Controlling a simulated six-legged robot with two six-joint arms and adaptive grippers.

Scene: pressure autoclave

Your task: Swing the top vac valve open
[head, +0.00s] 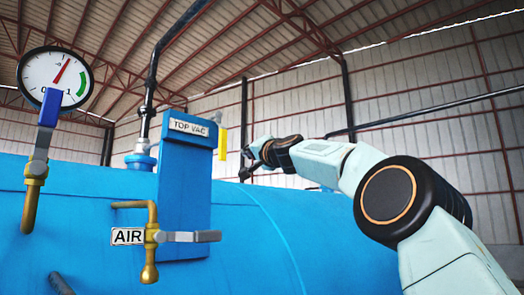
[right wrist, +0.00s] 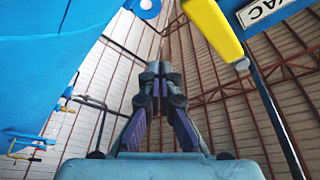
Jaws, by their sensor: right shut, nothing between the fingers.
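The top vac valve has a yellow lever (head: 222,143) that hangs down at the right side of a blue upright plate (head: 183,210). A white TOP VAC label (head: 188,127) is on the plate's upper part. My right gripper (head: 245,166) is just right of the yellow lever in the head view, apart from it in the picture. In the right wrist view the gripper (right wrist: 158,68) is shut and empty, its fingertips together. There the yellow lever (right wrist: 213,28) is at upper right, beside the partly cut-off label (right wrist: 262,8). My left gripper is not in view.
The blue autoclave body (head: 260,240) fills the lower part. A gauge (head: 55,80) with a blue-handled brass valve stands at left. A brass AIR valve (head: 150,238) with a grey lever sits lower on the plate. A black pipe (head: 149,90) rises behind. Open air lies around my gripper.

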